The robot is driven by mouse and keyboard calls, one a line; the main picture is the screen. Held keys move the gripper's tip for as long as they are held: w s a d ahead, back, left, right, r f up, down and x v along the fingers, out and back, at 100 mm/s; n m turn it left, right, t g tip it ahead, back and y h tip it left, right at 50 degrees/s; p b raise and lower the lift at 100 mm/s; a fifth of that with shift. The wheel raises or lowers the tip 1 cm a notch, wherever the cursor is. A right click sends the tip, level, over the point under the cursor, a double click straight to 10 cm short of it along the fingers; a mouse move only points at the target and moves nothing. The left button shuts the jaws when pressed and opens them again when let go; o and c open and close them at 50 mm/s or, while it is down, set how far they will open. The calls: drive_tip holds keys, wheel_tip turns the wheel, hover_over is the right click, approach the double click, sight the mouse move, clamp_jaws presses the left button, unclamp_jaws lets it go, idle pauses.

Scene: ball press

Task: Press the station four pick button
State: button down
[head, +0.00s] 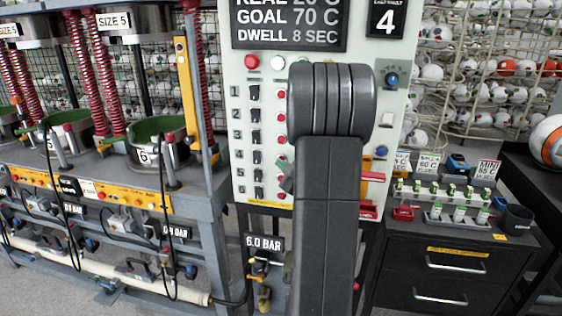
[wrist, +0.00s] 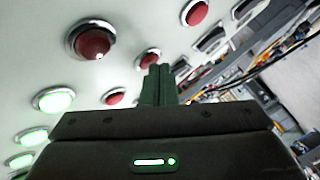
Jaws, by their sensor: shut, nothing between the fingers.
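The pale control panel (head: 240,60) has rows numbered 1 to 6, each with a black switch and a red button. The row 4 switch (head: 257,157) shows in the head view; the area to its right is partly covered by my arm, so I cannot clearly make out the station four pick button there. In the wrist view my gripper (wrist: 158,70) is shut and empty, its narrow fingertips by a red button (wrist: 148,56), overlapping it in the picture. I cannot tell whether they touch, or which row it is. The gripper is mostly hidden behind my arm in the head view.
Other red buttons (wrist: 93,43) and lit pale-green lamps (wrist: 54,99) sit close around in the wrist view. A press bench (head: 100,180) stands left of the panel. A dark drawer cabinet (head: 430,265) with small goods stands to the right.

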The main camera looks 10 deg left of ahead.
drive_tip(key=shift+s, duration=0.1)
drive_tip(key=shift+s+b, duration=0.55)
drive_tip(key=shift+s, duration=0.1)
drive_tip(key=s+b, duration=0.2)
drive_tip(key=s, duration=0.3)
drive_tip(key=shift+a, duration=0.1)
idle(0.6)
